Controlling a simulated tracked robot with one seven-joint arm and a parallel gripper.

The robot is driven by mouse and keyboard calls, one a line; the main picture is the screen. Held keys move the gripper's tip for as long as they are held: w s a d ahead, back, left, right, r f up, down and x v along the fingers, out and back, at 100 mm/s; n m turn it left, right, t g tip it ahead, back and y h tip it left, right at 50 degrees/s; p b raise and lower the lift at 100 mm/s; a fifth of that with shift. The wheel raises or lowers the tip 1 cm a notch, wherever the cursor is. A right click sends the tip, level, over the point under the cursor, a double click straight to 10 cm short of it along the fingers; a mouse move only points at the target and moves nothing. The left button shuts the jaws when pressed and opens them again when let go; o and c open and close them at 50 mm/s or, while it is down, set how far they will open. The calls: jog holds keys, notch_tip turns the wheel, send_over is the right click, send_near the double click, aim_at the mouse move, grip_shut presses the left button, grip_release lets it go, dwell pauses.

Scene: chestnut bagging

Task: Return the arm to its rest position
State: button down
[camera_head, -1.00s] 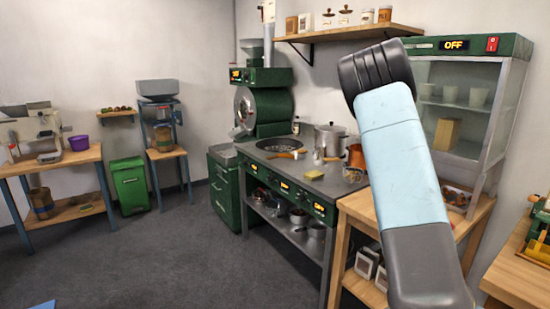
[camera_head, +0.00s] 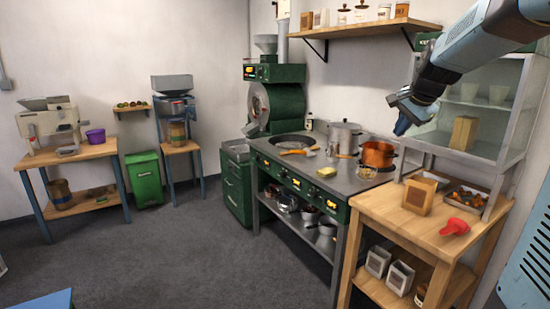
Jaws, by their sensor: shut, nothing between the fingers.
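My arm comes in from the upper right corner of the view. It reaches left and down in front of the glass cabinet (camera_head: 478,121).
The stove counter (camera_head: 340,178) holds a steel pot (camera_head: 344,137), a copper pot (camera_head: 377,154) and a yellow sponge (camera_head: 326,171). A paper bag (camera_head: 419,196) and a red scoop (camera_head: 454,227) are on the wooden table. A shelf (camera_head: 361,28) hangs above. The grey floor (camera_head: 190,255) is clear.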

jog(key=s+a+f+n, duration=0.2)
jog(key=s+a+n, duration=0.1)
jog(key=s, duration=0.7)
jog(key=s+a+f+n, duration=0.3)
jog(key=s+a+n, duration=0.1)
jog(key=s, duration=0.6)
jog(key=s+a+f+n+g, duration=0.1)
jog(key=s+a+n, duration=0.3)
jog(key=s, duration=0.5)
jog(key=shift+s+f+n, duration=0.4)
jog(key=shift+f+n, duration=0.3)
jog(key=shift+f, duration=0.15)
jog(key=shift+s, duration=0.1)
